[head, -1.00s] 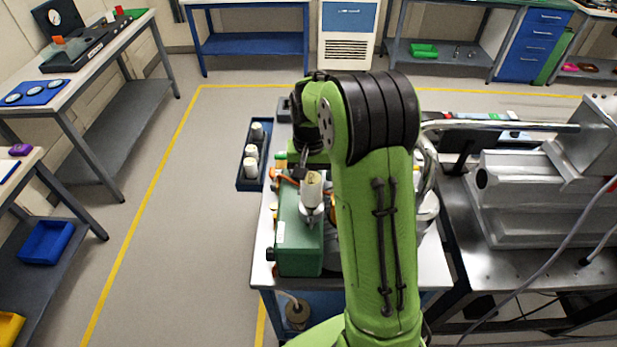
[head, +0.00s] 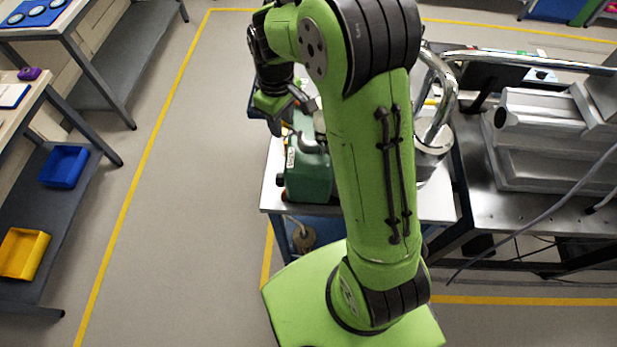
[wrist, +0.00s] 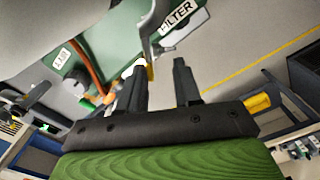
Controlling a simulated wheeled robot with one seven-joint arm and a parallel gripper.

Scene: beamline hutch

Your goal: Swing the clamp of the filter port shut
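The green housing (head: 309,172) stands on the small metal-topped table in the head view, partly behind my arm. In the wrist view a white label reading FILTER (wrist: 183,31) is on a green surface. A grey metal piece (wrist: 153,32), which looks like part of the clamp, hangs beside the label. A small piece with a white and yellow tip (wrist: 141,66) shows near the left fingertip. My gripper (wrist: 160,75) is open, its fingers apart with nothing clearly between them. In the head view my gripper (head: 277,120) is at the housing's upper left. The clamp's hinge and far side are hidden.
A large steel apparatus (head: 550,140) stands on the bench at right, and a bent chrome pipe (head: 440,105) rises close to my arm. The floor left of the small table is clear.

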